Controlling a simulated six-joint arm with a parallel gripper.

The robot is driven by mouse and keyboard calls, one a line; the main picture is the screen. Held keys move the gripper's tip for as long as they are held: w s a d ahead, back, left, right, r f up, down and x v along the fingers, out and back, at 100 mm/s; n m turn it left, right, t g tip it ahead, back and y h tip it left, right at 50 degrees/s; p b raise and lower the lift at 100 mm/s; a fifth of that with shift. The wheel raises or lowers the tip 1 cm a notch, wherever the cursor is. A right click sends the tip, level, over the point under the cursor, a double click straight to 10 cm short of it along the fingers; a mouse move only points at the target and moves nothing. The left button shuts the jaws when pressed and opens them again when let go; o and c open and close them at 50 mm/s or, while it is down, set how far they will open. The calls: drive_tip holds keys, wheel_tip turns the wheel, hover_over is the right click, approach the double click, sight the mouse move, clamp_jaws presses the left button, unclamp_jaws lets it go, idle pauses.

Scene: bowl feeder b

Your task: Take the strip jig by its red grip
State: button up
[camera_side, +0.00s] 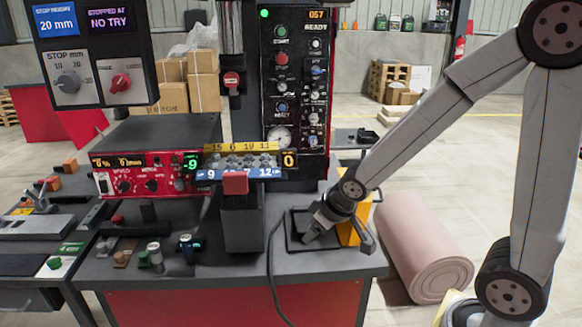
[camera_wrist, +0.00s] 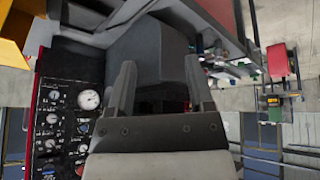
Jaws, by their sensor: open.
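In the side view, a red grip (camera_side: 235,183) stands at the front of the strip jig (camera_side: 262,173), which has a blue numbered edge. The jig sits at the mouth of a dark upright housing (camera_side: 243,225), below a yellow numbered strip. My gripper (camera_side: 338,228) is to the right of the grip and lower, over the right part of the bench near a black tray. It is apart from the grip. In the wrist view my gripper (camera_wrist: 160,65) is open, with a dark box-shaped surface beyond its fingers. I cannot make out the red grip there.
A black tray (camera_side: 297,243) lies on the bench, with a yellow block (camera_side: 349,233) behind my gripper. A red-fronted unit (camera_side: 160,175) stands left of the jig. A tall control panel (camera_side: 296,85) rises behind. A cable hangs over the bench's front. A pink roll (camera_side: 425,255) lies right.

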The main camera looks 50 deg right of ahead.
drive_tip(key=w+d+r+n+t+y, duration=0.1)
drive_tip(key=w+r+n+t+y, duration=0.1)
drive_tip(key=w+r+t, duration=0.5)
drive_tip(key=n+g+y, duration=0.3)
drive_tip(key=n+y, duration=0.3)
drive_tip(key=y, duration=0.3)
approach(237, 193)
drive_tip(key=shift+w+a+r, duration=0.3)
drive_tip(key=shift+w+r, duration=0.25)
drive_tip(key=shift+r, duration=0.05)
drive_tip(key=shift+w+a+r, duration=0.35)
drive_tip(key=shift+w+r, duration=0.15)
drive_tip(key=shift+r, duration=0.1)
drive_tip(key=shift+x, duration=1.3)
drive_tip(key=shift+w, duration=0.1)
drive_tip(key=shift+x, duration=2.55)
drive_tip(key=shift+d, duration=0.1)
